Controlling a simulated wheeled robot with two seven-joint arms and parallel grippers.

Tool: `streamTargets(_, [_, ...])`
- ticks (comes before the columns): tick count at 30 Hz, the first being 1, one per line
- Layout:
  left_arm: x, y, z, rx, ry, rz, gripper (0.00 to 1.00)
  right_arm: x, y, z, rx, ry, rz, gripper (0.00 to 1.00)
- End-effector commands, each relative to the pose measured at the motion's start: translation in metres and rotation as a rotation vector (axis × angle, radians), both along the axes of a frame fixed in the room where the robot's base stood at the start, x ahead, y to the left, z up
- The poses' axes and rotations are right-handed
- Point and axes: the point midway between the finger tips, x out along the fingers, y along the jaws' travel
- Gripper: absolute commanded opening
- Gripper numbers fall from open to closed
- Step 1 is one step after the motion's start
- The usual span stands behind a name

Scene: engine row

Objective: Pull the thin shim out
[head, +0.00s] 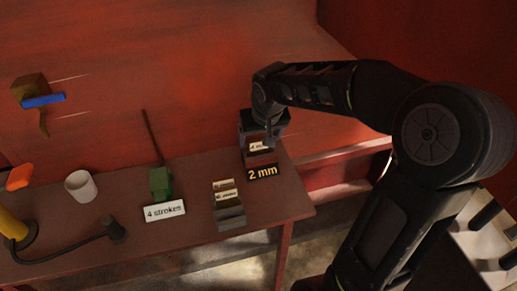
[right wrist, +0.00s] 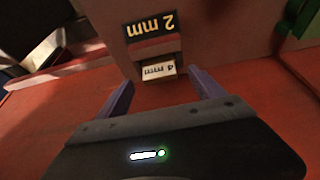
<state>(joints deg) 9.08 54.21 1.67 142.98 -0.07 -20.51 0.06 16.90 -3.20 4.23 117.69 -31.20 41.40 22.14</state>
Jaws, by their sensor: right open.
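In the right wrist view the tag (right wrist: 158,71) reads 4 mm, upside down. A black 2 mm sign (head: 262,172) lies in front of the block; it also shows in the right wrist view (right wrist: 150,27). My right gripper (right wrist: 163,80) is open, its two purple fingers either side of the tag, with nothing seen gripped. In the head view my right arm partly hides the block. The shim itself is hard to make out. My left gripper is not in view.
A grey block with labelled pieces (head: 229,211) stands left of the sign. Farther left are a green tool with a thin rod (head: 160,183), a 4 strokes card (head: 164,211), a white cup (head: 81,186) and a black gooseneck (head: 70,247). A red wall rises behind.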

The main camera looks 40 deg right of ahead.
Motion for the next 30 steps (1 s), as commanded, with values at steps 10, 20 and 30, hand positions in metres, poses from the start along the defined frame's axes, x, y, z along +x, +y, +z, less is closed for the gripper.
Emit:
streamTargets(10, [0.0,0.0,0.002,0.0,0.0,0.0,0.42,0.009,-0.003,-0.026,0.001,0.0,0.0,0.78])
streamTargets(20, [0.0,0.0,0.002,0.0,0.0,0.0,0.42,0.009,-0.003,-0.026,0.001,0.0,0.001,0.78])
streamTargets(30, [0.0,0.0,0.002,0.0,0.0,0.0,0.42,0.009,-0.003,-0.026,0.001,0.0,0.001,0.63])
